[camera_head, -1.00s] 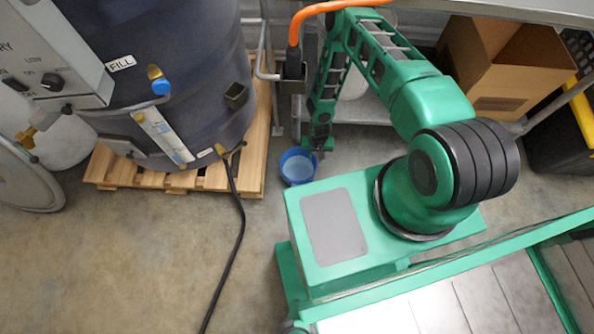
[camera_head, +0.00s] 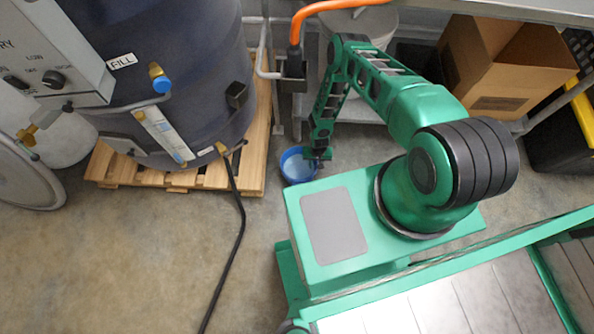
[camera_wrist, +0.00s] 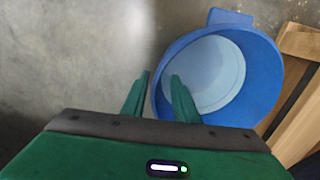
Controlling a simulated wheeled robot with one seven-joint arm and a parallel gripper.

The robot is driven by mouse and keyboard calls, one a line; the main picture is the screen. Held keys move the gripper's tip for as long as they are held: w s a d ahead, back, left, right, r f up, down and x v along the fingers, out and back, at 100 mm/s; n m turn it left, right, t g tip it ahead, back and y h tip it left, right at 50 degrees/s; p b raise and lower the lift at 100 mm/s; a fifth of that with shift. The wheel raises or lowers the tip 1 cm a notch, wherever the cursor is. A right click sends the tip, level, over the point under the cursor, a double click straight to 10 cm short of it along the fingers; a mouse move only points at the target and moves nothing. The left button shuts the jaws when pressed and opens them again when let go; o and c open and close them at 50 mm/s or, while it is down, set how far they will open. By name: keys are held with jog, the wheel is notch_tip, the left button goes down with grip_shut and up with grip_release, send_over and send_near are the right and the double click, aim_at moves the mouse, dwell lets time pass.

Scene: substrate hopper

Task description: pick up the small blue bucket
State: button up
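The small blue bucket (camera_head: 287,172) stands upright on the floor beside the wooden pallet, its inside pale blue. In the wrist view the bucket (camera_wrist: 262,85) fills the upper right, with a tab on its rim. My gripper (camera_wrist: 160,77) is open over the near left part of the rim. One finger appears outside the bucket and the other overlaps its inside, with the wall between them. Contact cannot be told. In the head view my gripper (camera_head: 318,156) is at the bucket's right side.
A wooden pallet (camera_head: 180,180) carrying a dark tank (camera_head: 200,60) stands just left of the bucket. A black hose (camera_head: 236,240) runs over the floor. A cardboard box (camera_head: 500,75) sits at the upper right. Bare floor (camera_head: 110,260) lies open at the lower left.

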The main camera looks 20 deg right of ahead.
grip_shut()
jog(key=shift+w+a, duration=0.1)
jog(key=shift+a, duration=0.1)
dwell(1.2)
